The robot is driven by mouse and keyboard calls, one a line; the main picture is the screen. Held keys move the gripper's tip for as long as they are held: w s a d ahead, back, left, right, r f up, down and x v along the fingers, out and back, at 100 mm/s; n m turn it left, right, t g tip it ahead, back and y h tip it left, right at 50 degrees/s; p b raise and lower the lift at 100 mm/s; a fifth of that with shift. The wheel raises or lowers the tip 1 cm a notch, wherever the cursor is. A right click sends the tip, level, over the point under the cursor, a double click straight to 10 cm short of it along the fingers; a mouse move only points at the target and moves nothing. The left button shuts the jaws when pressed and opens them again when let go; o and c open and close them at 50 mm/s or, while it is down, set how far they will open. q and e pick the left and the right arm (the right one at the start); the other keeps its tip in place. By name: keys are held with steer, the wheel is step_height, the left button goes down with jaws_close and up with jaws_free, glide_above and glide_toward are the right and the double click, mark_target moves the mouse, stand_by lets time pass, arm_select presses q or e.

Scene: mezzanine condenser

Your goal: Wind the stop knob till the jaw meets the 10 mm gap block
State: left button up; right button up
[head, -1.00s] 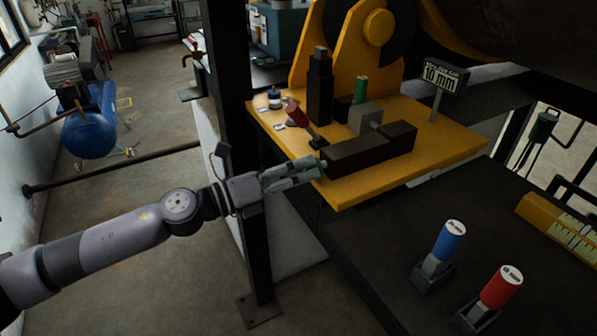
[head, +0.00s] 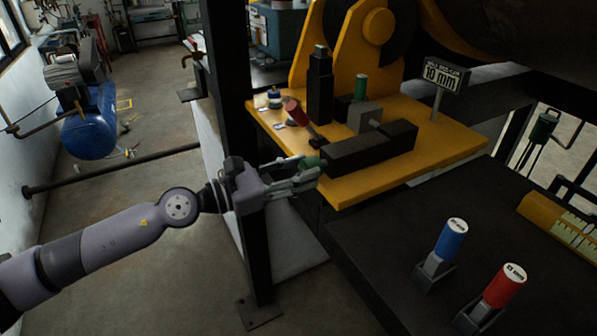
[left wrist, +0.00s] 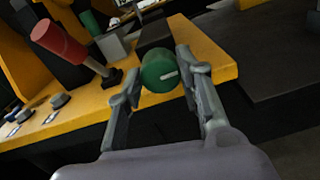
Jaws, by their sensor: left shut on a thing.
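The green stop knob (left wrist: 162,70), with a white mark on its face, sits between the fingertips of my left gripper (left wrist: 160,84), which is shut on it. In the head view the left gripper (head: 311,172) reaches the knob at the left end of a dark housing (head: 365,151). A grey block (head: 364,117), apparently the jaw, stands behind the housing with a short rod at its right. A green-topped piece (head: 361,87), possibly the gap block, rises behind it; any gap between them is hidden. A sign (head: 441,76) reads 10 mm. My right gripper is out of view.
A red-handled lever (head: 294,111) stands close beside the knob on the yellow plate (head: 440,152). A black post (head: 255,200) is beside my left arm. Blue (head: 450,240) and red (head: 504,287) handled blocks stand on the dark bench at front right.

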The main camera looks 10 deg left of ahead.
arm_select(q)
steer(key=shift+f+m+b, duration=0.1)
steer(key=shift+m+b, duration=5.45)
steer(key=shift+m, duration=0.85)
steer(key=o, duration=1.2)
steer(key=shift+c, duration=0.2)
steer(key=v, duration=1.2)
steer(key=shift+r, duration=0.3)
